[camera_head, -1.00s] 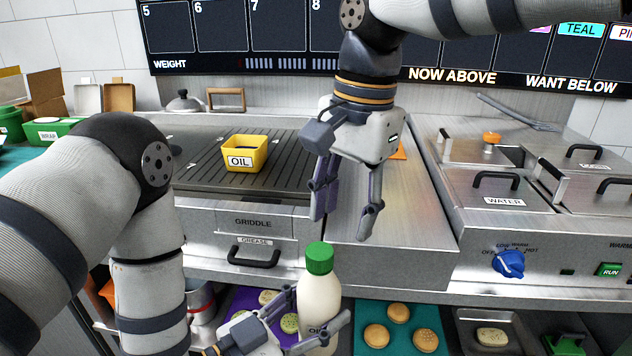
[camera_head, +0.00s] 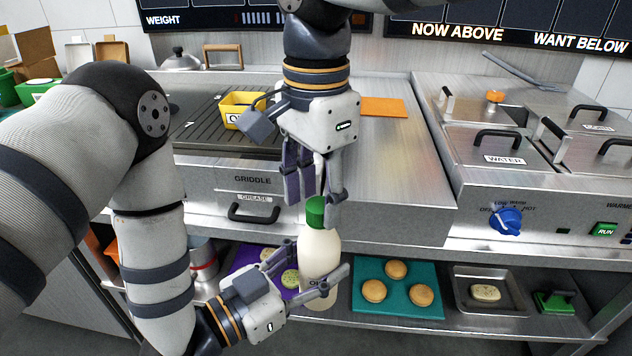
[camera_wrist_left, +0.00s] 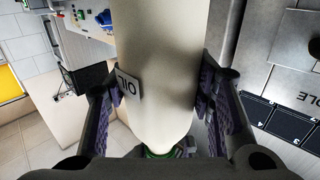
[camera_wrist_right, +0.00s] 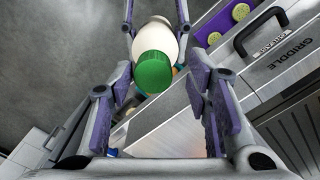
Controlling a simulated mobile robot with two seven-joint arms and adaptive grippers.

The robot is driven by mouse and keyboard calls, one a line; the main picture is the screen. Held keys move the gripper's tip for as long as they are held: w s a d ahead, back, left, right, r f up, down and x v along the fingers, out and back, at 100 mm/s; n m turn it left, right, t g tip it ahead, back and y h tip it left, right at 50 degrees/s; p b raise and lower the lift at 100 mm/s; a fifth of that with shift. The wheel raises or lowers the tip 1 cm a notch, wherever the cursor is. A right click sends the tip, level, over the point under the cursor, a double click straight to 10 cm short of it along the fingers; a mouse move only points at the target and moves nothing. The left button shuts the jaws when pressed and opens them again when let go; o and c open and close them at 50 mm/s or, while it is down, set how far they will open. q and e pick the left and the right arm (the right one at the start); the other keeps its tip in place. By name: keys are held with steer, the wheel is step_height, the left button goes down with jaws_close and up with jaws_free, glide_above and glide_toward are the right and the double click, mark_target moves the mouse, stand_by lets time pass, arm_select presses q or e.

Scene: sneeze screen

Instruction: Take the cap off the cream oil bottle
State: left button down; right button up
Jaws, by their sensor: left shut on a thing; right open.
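The cream oil bottle (camera_head: 319,258) stands upright in front of the counter, with its green cap (camera_head: 316,212) on top. My left gripper (camera_head: 308,282) is shut on the bottle's body from the left. My right gripper (camera_head: 316,200) points down at the cap, fingers open. In the right wrist view the green cap (camera_wrist_right: 153,72) lies beyond and between the open fingers (camera_wrist_right: 160,95). Whether a finger touches the cap cannot be told.
The counter front with the griddle drawer handle (camera_head: 254,212) is close behind the bottle. A yellow oil tub (camera_head: 232,108) sits on the griddle. A teal tray (camera_head: 397,303) with buns is on the lower shelf. The steel counter right of my right gripper is mostly clear.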

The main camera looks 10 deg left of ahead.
jaws_close()
steer(key=n, duration=0.4)
steer(key=shift+r, duration=0.15)
steer(key=n, duration=0.3)
steer(key=shift+n, duration=0.4)
steer(key=n, duration=0.3)
steer(key=shift+s+n, duration=0.1)
steer(key=shift+n, duration=0.3)
steer(key=n, duration=1.4)
steer(key=shift+n, duration=0.3)
steer(key=n, duration=0.9)
steer(key=shift+d+n, duration=0.1)
steer(key=shift+n, duration=0.2)
steer(key=shift+r, duration=0.25)
steer(key=shift+d+r, duration=0.1)
steer(key=shift+r, duration=0.8)
